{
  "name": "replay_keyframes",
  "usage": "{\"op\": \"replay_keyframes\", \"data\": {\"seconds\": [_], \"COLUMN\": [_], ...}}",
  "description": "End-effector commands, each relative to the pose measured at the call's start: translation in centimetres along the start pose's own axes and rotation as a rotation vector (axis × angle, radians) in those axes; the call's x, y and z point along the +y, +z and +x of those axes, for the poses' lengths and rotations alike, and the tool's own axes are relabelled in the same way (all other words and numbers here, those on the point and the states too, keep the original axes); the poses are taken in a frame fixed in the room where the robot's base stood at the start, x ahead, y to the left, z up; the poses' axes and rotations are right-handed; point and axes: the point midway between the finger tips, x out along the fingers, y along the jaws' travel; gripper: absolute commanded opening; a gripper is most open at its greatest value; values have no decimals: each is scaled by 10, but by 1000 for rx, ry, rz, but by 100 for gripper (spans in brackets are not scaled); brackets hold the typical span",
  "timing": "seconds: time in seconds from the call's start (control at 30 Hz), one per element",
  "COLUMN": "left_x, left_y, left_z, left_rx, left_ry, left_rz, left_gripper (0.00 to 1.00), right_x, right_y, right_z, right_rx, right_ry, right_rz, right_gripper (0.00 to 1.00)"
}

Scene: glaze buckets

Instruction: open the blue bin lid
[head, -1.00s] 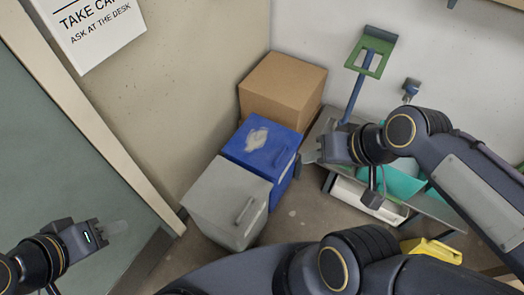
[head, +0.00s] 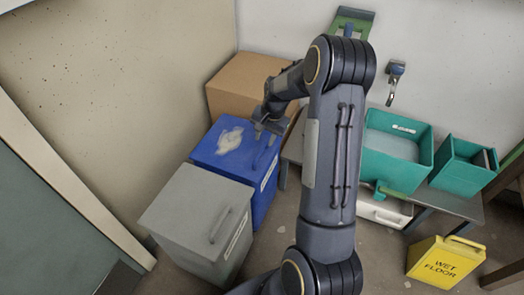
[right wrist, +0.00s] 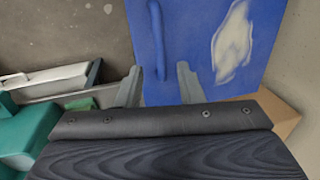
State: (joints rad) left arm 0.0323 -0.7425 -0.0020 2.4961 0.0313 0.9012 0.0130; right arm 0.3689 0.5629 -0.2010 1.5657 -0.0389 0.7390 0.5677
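The blue bin (head: 262,192) stands between the grey bin and the cardboard box. Its blue lid (head: 208,149) lies flat and closed, with a pale worn patch on top. The lid also shows in the right wrist view (right wrist: 200,25). A bar handle (right wrist: 157,40) runs along the lid near its edge. My right gripper (head: 266,132) is at the handle side of the lid. In the right wrist view its two fingers (right wrist: 158,86) are apart, with the handle lined up between and beyond them; contact cannot be told. My left gripper is out of view.
A grey bin (head: 195,215) stands in front of the blue one, and a cardboard box (head: 235,85) behind it. A low bench with teal tubs (head: 400,145) is at right.

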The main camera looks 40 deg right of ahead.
Motion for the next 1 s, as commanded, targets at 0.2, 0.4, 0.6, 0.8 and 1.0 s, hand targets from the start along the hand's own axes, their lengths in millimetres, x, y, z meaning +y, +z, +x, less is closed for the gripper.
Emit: {"op": "replay_keyframes", "data": {"seconds": [0.2, 0.4, 0.6, 0.8, 1.0], "left_x": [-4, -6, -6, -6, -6], "left_y": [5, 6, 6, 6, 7], "left_z": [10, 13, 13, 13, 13], "left_rx": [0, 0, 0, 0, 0], "left_ry": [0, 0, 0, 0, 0], "left_rz": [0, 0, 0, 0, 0], "left_gripper": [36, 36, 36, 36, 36], "right_x": [1, 0, 0, 0, 0], "right_y": [1, 1, 1, 1, 1], "right_z": [39, 55, 57, 56, 56], "right_rx": [-3, -2, -1, -1, -1], "right_ry": [1, 0, -1, -1, 0], "right_rz": [-1, -2, -2, -2, -2], "right_gripper": [34, 34, 34, 21, 0]}}
